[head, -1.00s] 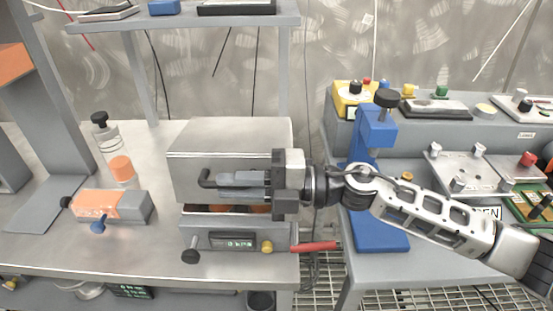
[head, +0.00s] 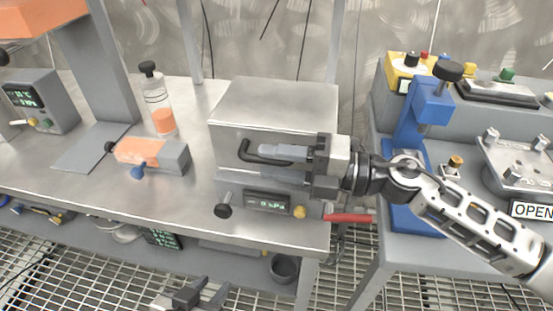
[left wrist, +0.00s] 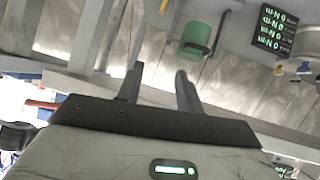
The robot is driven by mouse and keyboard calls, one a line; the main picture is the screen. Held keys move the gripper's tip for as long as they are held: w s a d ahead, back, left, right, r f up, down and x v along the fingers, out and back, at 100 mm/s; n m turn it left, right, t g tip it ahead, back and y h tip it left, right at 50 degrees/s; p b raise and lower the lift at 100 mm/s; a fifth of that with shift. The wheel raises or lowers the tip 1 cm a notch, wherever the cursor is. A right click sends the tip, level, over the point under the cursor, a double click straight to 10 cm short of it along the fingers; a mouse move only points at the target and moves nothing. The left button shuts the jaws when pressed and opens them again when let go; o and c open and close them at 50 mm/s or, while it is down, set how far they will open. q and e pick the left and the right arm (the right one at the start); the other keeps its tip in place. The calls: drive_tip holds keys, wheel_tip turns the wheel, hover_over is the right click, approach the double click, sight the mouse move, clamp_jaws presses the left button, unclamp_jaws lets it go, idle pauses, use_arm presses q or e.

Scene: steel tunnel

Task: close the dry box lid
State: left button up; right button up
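The dry box (head: 275,105) is a grey steel box on the bench. Its lid is down, with no clear gap above the base, which carries a green display (head: 267,202). A dark bar handle (head: 262,154) sticks out from the lid's front. My right gripper (head: 275,150) comes in from the right, its fingers lying along the front by the handle; whether they grip it I cannot tell. My left gripper (head: 195,297) is low at the bottom edge, in front of the bench. In the left wrist view its two fingers (left wrist: 158,85) are apart with nothing between them.
An orange-and-grey device (head: 150,155) and a clear bottle with an orange band (head: 158,105) stand left of the box. A red handle (head: 348,218) juts out at the bench's right. A blue stand (head: 425,120) is on the right bench.

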drive_tip(key=shift+s+a+r, duration=0.1)
drive_tip(key=shift+r, duration=0.05)
use_arm(q)
drive_tip(key=shift+d+f+b, duration=0.2)
drive_tip(key=shift+f+b, duration=0.45)
drive_tip(key=shift+b, duration=1.05)
use_arm(e)
drive_tip(key=shift+s+d, duration=0.4)
drive_tip(key=shift+d, duration=2.25)
drive_tip(key=shift+s+d, duration=0.35)
drive_tip(key=shift+d, duration=2.3)
drive_tip(key=shift+s+d, duration=0.4)
drive_tip(key=shift+d, duration=2.25)
